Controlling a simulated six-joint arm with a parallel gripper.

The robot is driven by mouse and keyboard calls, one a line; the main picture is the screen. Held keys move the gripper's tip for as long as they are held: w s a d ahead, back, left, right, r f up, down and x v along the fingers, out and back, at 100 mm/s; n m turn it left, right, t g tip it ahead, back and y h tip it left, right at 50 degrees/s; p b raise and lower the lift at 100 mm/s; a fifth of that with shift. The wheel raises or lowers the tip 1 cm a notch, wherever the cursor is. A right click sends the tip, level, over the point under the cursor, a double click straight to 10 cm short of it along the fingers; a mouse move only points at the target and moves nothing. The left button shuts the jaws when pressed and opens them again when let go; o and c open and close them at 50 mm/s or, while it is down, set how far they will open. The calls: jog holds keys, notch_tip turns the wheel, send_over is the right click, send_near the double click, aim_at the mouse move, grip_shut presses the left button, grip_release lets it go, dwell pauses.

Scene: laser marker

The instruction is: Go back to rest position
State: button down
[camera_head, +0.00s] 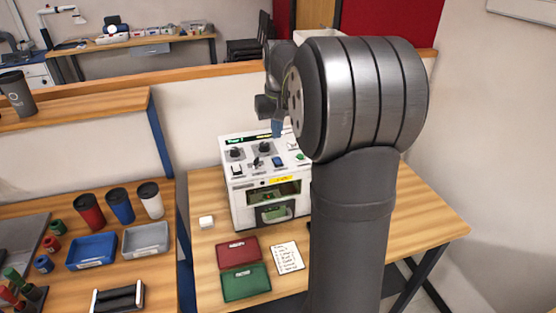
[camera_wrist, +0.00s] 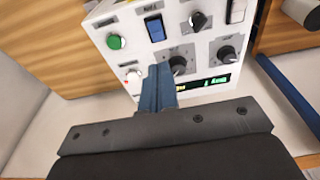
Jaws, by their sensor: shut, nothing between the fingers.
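My gripper (camera_head: 277,128) is over the top panel of the white laser marker (camera_head: 240,204), in front of its right part. Its blue fingers are together and hold nothing. In the wrist view the blue fingertips (camera_wrist: 155,82) are seen against the machine's control panel (camera_wrist: 143,50), near a white button and a black knob. I cannot tell whether they touch the panel. The panel carries a green button (camera_wrist: 116,41), a blue switch (camera_wrist: 155,28), knobs and a lit green display. My arm hides the right side of the machine in the head view.
A red tray (camera_head: 237,253), a green tray (camera_head: 246,282) and a paper sheet (camera_head: 287,257) lie before the machine. A small white block (camera_head: 206,221) is left of it. The left table holds cups, a blue bin (camera_head: 92,251) and a grey bin (camera_head: 145,239).

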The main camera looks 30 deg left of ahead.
notch_tip(320, 180, down, 7)
jog(key=shift+f, duration=0.1)
dwell(0.7)
jog(key=shift+r, duration=4.35)
notch_tip(320, 180, up, 4)
jog(key=m, duration=0.9)
send_over(276, 158)
jog(key=s+d, duration=0.1)
jog(key=d, duration=0.1)
jog(key=shift+s+a+r, duration=0.1)
jog(key=shift+s+a, duration=0.05)
jog(key=shift+a, duration=0.05)
